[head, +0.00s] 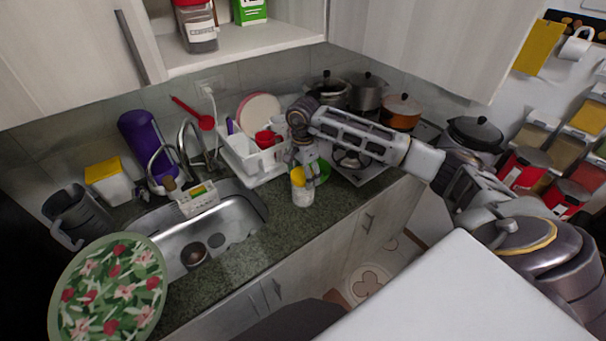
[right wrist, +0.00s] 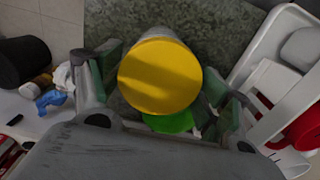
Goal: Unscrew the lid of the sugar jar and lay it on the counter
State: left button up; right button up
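The sugar jar (head: 302,194) stands upright near the front edge of the dark green counter (head: 250,238). Its label is too small to read. Its round yellow lid (head: 297,177) is on top, and the lid (right wrist: 160,77) fills the middle of the right wrist view. My right gripper (head: 304,172) points down over the jar. In the right wrist view its fingers (right wrist: 164,75) are spread on either side of the lid, with a small gap showing at the right finger. My left gripper is not in view.
A green round item (head: 322,171) lies just behind the jar. A white dish rack (head: 252,160) with a red cup stands behind to the left. The sink (head: 215,222) is at left; pots and the stove (head: 360,168) are at right. Counter between sink and jar is clear.

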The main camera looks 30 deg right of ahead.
aim_at(303, 174)
jog(key=c, duration=0.7)
jog(key=shift+o, duration=0.2)
jog(key=shift+r+p, duration=0.45)
jog(key=shift+r, duration=0.7)
dwell(0.4)
jog(key=shift+r+p, duration=0.75)
jog(key=shift+r, duration=1.15)
